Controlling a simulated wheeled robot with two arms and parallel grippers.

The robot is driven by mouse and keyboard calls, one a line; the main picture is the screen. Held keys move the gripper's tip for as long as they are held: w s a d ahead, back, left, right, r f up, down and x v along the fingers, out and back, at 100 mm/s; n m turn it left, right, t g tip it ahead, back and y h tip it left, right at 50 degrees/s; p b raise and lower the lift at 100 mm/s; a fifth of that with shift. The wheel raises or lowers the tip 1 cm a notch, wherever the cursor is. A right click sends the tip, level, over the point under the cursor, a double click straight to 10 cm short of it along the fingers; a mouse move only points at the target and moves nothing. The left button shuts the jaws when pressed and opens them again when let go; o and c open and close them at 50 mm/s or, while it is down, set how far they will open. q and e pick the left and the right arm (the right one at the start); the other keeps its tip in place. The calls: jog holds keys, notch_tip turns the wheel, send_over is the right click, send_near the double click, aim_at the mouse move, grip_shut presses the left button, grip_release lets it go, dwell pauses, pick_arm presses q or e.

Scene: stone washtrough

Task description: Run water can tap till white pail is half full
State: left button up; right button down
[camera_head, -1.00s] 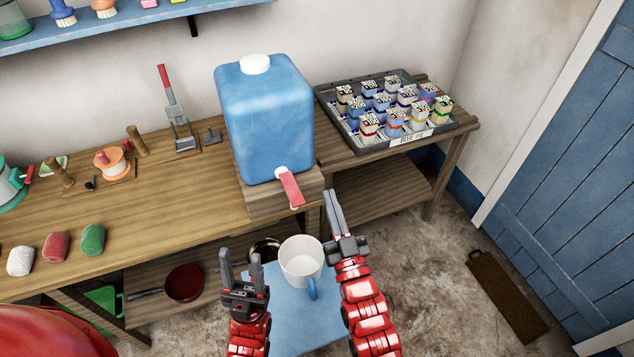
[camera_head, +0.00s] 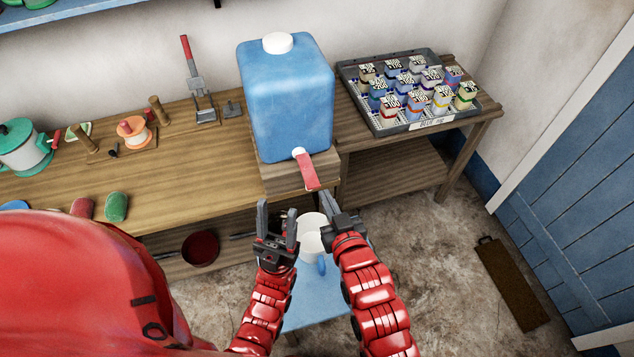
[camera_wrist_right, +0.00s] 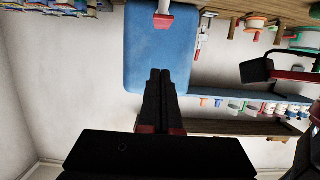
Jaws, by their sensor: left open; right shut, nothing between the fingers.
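The blue water can (camera_head: 287,98) stands on a wooden block at the bench's front edge, with a white cap on top. Its tap has a red lever (camera_head: 308,172) pointing down toward me. The white pail (camera_head: 313,225) with a blue handle stands on a blue stool (camera_head: 318,292) below the tap; my grippers partly hide it. My left gripper (camera_head: 277,220) is open and empty, just left of the pail. My right gripper (camera_head: 338,202) is shut and empty, right of the pail and below the tap. In the right wrist view, the can (camera_wrist_right: 158,55) and red lever (camera_wrist_right: 163,22) lie beyond the shut fingers (camera_wrist_right: 160,75).
A grey tray (camera_head: 385,126) of small labelled boxes sits on the bench (camera_head: 200,168) right of the can. A clamp-like tool with a red handle (camera_head: 188,62) stands left of it. A dark red pan (camera_head: 201,248) is on the lower shelf.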

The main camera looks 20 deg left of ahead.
send_over(314, 187)
jog(key=f, duration=0.2)
notch_tip(314, 187, down, 3)
jog(key=shift+r+p, duration=0.1)
jog(key=shift+p, duration=0.4)
jog(key=shift+f, duration=0.8)
